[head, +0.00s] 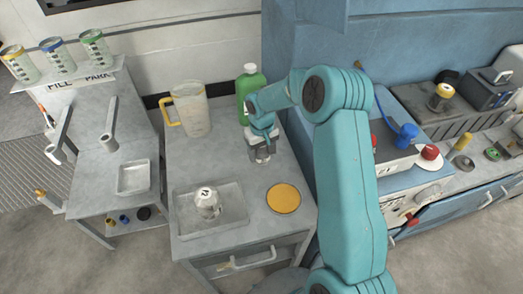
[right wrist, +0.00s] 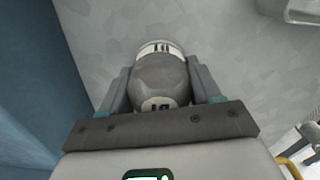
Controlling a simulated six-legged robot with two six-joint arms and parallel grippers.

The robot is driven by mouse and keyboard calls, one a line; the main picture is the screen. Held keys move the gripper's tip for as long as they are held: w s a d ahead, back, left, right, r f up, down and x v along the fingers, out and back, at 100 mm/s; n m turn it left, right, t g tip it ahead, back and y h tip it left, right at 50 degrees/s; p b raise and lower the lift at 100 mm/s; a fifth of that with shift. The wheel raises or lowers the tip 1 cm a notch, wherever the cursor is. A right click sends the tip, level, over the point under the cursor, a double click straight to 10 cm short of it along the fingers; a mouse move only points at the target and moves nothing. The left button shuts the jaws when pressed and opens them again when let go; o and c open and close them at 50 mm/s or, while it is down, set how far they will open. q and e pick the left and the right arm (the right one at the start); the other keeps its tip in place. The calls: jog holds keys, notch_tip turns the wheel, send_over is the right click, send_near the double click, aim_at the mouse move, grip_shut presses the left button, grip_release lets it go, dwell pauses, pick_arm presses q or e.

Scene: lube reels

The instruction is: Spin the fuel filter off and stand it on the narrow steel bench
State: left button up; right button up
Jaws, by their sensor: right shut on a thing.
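My right gripper (head: 260,154) is over the back right of a steel-topped bench (head: 235,165), next to a green bottle. It is shut on a grey, rounded filter, which shows between the fingers in the right wrist view (right wrist: 162,75) with a white band and dark printed marks. In the head view the filter is mostly hidden by the gripper. I cannot tell whether it touches the bench top. My left gripper is not in view.
A tray (head: 236,224) on the bench holds a white-topped canister (head: 207,202). A yellow disc (head: 284,198) lies at front right. A jug (head: 190,110) and the green bottle (head: 249,85) stand at the back. The middle of the bench is clear.

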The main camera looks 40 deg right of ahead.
jog(key=shift+f, duration=0.25)
jog(key=o, duration=1.2)
jog(key=shift+o, duration=0.2)
jog(key=shift+r, duration=0.1)
notch_tip(320, 180, up, 16)
jog(key=b, duration=0.1)
jog(key=shift+r, duration=0.2)
